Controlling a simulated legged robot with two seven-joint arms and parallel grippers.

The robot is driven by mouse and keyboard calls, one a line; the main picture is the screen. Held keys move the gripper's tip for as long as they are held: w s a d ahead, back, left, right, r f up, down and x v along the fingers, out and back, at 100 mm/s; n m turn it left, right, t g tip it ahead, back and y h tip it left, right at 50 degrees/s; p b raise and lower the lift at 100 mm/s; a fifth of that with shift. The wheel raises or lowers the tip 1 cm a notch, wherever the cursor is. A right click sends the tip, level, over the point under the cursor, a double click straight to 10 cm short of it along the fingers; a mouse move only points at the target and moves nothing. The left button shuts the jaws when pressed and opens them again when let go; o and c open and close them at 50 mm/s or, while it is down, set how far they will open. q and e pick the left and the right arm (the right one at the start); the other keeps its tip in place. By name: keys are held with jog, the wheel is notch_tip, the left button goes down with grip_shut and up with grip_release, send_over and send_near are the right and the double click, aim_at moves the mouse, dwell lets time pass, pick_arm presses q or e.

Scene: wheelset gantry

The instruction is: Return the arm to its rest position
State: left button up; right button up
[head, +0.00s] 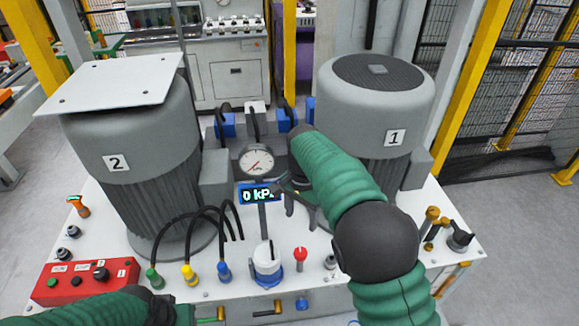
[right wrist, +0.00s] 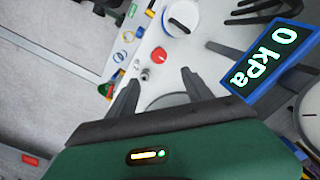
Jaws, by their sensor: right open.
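My right arm comes in from the lower right of the head view, its green forearm reaching up to the middle of the white bench. My right gripper (head: 295,207) is open and empty, its dark fingers just right of the display (head: 258,194) reading 0 kPa. In the right wrist view the two fingers (right wrist: 160,82) are spread apart above the bench, with nothing between them. A red knob (right wrist: 159,55) lies beyond them, and it also shows in the head view (head: 300,254). My left arm shows only at the lower left of the head view; its gripper is out of view.
Motor 2 (head: 135,150) stands left and motor 1 (head: 372,110) right, close behind my right arm. A pressure gauge (head: 257,160) rises between them. Hoses, a white-topped cylinder (head: 266,257) and a red button box (head: 85,281) line the front. Brass-coloured fittings (head: 432,222) stand at right.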

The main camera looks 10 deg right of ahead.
jog(key=s+d+f+n+t, duration=0.1)
jog(key=s+d+f+n, duration=0.1)
jog(key=s, duration=0.5)
jog(key=s+d+f+n, duration=0.2)
jog(key=s+d+n, duration=0.1)
jog(key=s, duration=0.4)
jog(key=s+d+f+n+t, duration=0.1)
jog(key=s+d+f+n, duration=0.1)
jog(key=s, duration=0.6)
jog(key=shift+d+n+t, duration=0.3)
jog(key=shift+d+n, duration=0.45)
jog(key=shift+n, duration=0.35)
jog(key=shift+d, duration=0.2)
jog(key=shift+a, duration=0.1)
